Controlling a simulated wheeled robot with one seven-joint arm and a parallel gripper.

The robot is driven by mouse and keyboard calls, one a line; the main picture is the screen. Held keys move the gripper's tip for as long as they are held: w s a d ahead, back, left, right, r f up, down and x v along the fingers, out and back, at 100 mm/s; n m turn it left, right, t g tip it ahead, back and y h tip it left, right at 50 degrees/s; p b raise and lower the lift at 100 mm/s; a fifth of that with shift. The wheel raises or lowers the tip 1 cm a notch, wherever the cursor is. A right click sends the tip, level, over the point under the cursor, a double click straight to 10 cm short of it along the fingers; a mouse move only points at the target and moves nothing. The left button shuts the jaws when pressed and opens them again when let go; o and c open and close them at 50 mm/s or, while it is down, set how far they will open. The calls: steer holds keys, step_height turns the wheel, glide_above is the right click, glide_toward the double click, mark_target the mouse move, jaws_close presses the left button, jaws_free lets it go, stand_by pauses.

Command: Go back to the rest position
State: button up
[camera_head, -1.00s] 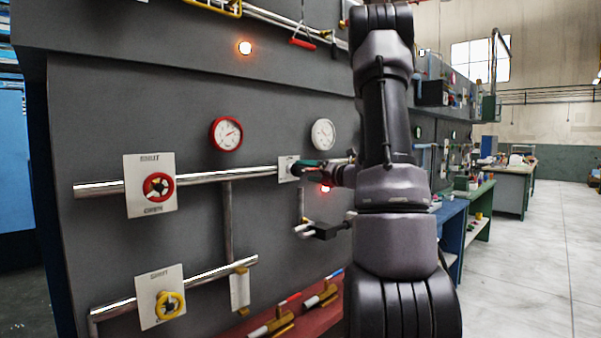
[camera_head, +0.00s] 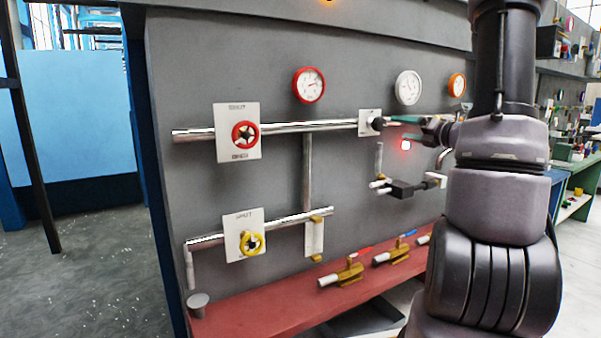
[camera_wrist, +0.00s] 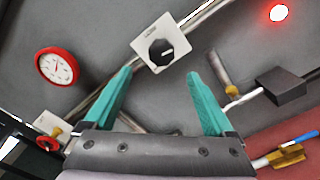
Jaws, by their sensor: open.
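My gripper (camera_head: 404,128) is in front of the grey panel (camera_head: 270,185), with its green fingers pointing at a black knob on a white plate (camera_head: 370,122). In the wrist view the two green fingers of my gripper (camera_wrist: 160,95) are spread apart with nothing between them. The black knob (camera_wrist: 161,52) lies beyond the fingertips and appears apart from them. My arm (camera_head: 500,190) reaches up on the right side of the head view.
A red handwheel (camera_head: 245,134) and a yellow handwheel (camera_head: 251,243) are on the panel's left. A red-rimmed gauge (camera_head: 309,85) and a white gauge (camera_head: 408,87) sit above the pipe. A red bench (camera_head: 270,305) runs below. Open floor (camera_head: 95,270) lies at left.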

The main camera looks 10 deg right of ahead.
steer(key=s+a+r+n+g+y, duration=0.1)
steer(key=s+a+n+g+y, duration=0.1)
steer(key=s+a+n+g, duration=0.6)
steer(key=s+a+r+n+g+y, duration=0.15)
steer(key=s+a+n, duration=0.25)
steer(key=a+n, duration=0.7)
steer(key=s+a+n+h, duration=0.2)
steer(key=s+n+h, duration=0.6)
steer(key=s+n, duration=0.6)
steer(key=n, duration=0.3)
steer(key=shift+s+a+r+n, duration=0.15)
steer(key=shift+a+n, duration=0.15)
steer(key=shift+a, duration=0.05)
